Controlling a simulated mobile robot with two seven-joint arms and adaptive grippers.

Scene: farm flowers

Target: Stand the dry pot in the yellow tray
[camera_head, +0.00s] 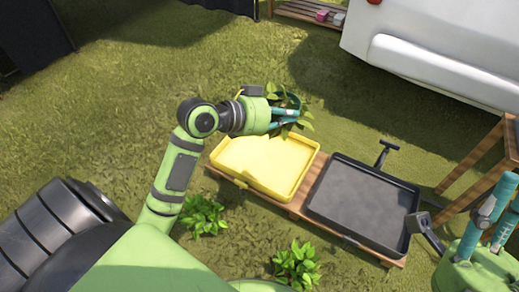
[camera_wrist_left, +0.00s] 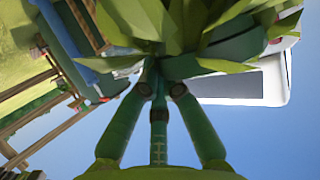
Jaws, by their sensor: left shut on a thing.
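My left gripper (camera_head: 292,112) is shut on a leafy potted plant, whose dark green pot (camera_head: 291,100) shows between the fingers. Its leaves (camera_wrist_left: 175,25) fill the top of the left wrist view; the soil is hidden. The gripper holds it in the air by the far edge of the yellow tray (camera_head: 305,172) in the head view. The yellow tray is empty as far as I see and lies on a low wooden pallet.
A dark grey tray (camera_head: 405,235) lies right of the yellow tray on the pallet (camera_head: 297,205). Leafy plants (camera_head: 203,215) (camera_head: 297,267) stand on the grass in front. A white vehicle (camera_head: 440,55) is at the back right, a wooden stand (camera_head: 470,165) at the right.

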